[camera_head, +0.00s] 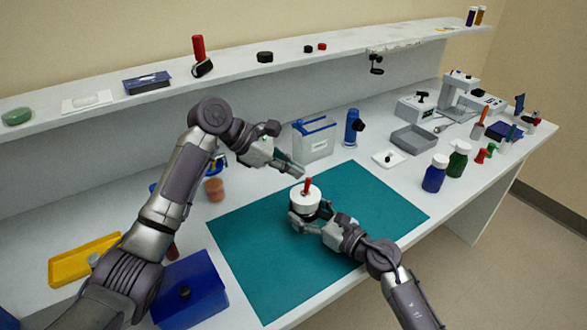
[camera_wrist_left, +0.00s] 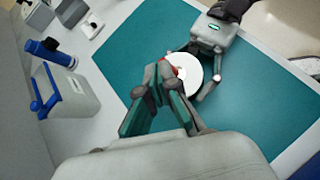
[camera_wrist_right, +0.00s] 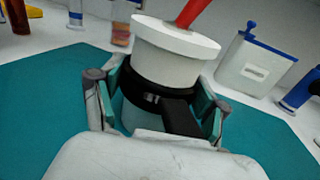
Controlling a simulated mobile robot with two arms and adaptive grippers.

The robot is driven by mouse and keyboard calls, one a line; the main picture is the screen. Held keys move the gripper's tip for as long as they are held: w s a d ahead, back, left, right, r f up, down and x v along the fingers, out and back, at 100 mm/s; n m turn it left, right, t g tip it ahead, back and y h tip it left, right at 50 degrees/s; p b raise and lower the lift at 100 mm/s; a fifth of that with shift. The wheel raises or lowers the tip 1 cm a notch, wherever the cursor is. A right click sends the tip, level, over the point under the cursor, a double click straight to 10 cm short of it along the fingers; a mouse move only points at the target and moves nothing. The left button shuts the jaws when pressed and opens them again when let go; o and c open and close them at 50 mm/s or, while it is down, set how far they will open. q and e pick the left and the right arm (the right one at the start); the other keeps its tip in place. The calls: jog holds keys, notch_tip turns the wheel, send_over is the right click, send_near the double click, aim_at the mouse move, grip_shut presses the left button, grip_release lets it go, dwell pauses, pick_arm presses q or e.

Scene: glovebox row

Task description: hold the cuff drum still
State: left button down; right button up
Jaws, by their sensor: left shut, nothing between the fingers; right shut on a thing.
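The cuff drum (camera_head: 305,201) is a white, wide-topped cylinder with a black band and a red stick on top. It stands upright over the teal mat (camera_head: 365,209). My right gripper (camera_head: 307,221) is shut on the drum from the front. In the right wrist view its fingers (camera_wrist_right: 156,112) lie on both sides of the black band, with a black tab between them. My left gripper (camera_head: 299,171) is shut and empty, above and behind the drum. In the left wrist view its closed fingers (camera_wrist_left: 160,76) hide part of the drum's white top (camera_wrist_left: 188,78).
A white bin with a blue rim (camera_head: 314,141) and a blue bottle (camera_head: 353,127) stand behind the mat. A blue box (camera_head: 190,290) is at the front left. Blue (camera_head: 434,173) and green (camera_head: 458,158) bottles stand at right. The mat's right part is clear.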

pick_arm(q)
jog(key=w+a+r, duration=0.1)
jog(key=a+r, duration=0.7)
jog(key=a, duration=0.1)
jog(key=shift+w+a+r, duration=0.25)
jog(key=shift+a+r, duration=0.05)
jog(key=shift+r, duration=0.1)
pick_arm(e)
jog(key=o, duration=1.3)
jog(key=shift+c, duration=0.2)
